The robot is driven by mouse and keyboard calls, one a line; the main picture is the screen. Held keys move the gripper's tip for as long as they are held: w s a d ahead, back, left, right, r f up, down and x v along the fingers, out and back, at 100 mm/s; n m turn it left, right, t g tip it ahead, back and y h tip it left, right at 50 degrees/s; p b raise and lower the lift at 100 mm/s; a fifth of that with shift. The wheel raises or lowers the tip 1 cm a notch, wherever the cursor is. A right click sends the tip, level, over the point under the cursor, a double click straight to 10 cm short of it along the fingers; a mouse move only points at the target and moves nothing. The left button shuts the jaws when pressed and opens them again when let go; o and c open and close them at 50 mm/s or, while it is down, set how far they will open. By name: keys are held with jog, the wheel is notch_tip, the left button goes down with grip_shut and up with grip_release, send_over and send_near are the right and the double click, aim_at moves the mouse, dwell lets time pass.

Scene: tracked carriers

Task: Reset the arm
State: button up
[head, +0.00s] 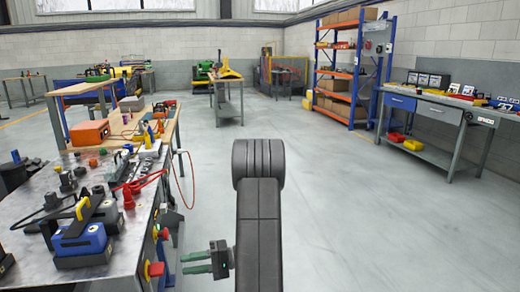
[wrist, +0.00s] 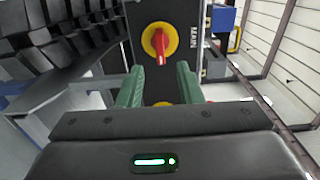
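My gripper (head: 184,263) is at the lower middle of the head view, beside the right end of the metal workbench, with its green fingers pointing left. In the wrist view my gripper (wrist: 159,78) has its two fingers apart with nothing held between them. A red rotary switch on a yellow disc (wrist: 160,42) is ahead of the fingers on a dark panel, and they look apart from it. A lower yellow piece is partly hidden behind my gripper body. My black arm stands bent upright in the middle of the head view.
The metal workbench (head: 30,246) at left carries tools, including a blue-and-yellow device (head: 82,240). Red-and-yellow switches (head: 154,269) are on its end. A blue-and-orange shelf rack (head: 350,75) and a drawer bench (head: 437,110) stand at right. The grey floor (head: 390,220) on the right is clear.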

aim_at(161, 267)
jog(key=x, duration=0.8)
jog(key=shift+s+a, duration=0.2)
jog(key=shift+a, duration=0.15)
jog(key=shift+w+d+n+b, duration=0.15)
jog(key=shift+n+b, duration=0.3)
jog(key=shift+n, duration=1.65)
jog(key=shift+r+n, duration=0.15)
jog(key=shift+n, duration=2.45)
